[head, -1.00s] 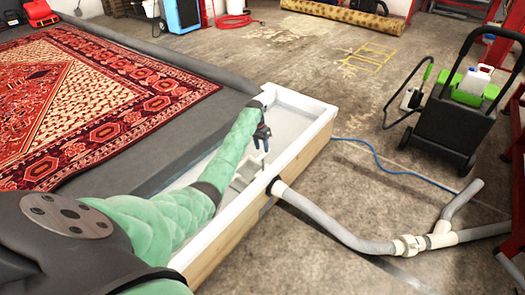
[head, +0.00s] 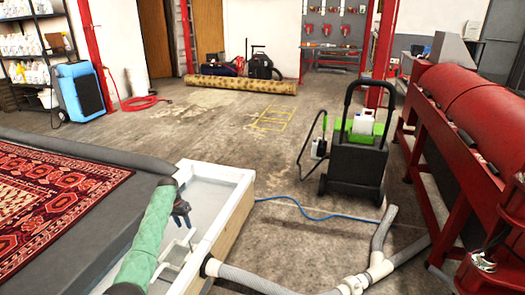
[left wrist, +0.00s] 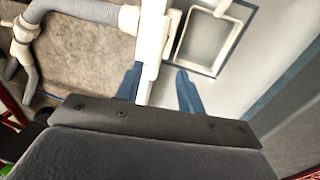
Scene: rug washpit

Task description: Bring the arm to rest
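My left arm, in a green sleeve, reaches over the white-rimmed trough (head: 238,205) in the head view. My left gripper (head: 181,212) has dark blue fingers and hangs above the trough, close to its left side. In the left wrist view the two blue fingers of the left gripper (left wrist: 160,88) stand apart, with nothing gripped that I can see. A white trough rim shows beyond and between them. A pale square frame (left wrist: 208,40) lies inside the trough, to the right of that rim. My right gripper is out of view.
The red patterned rug (head: 50,195) lies on a grey bed left of the trough. A grey hose (head: 270,283) leaves the trough toward white fittings. A black and green wheeled machine (head: 355,165) and a red roller machine (head: 465,130) stand right. The concrete floor ahead is open.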

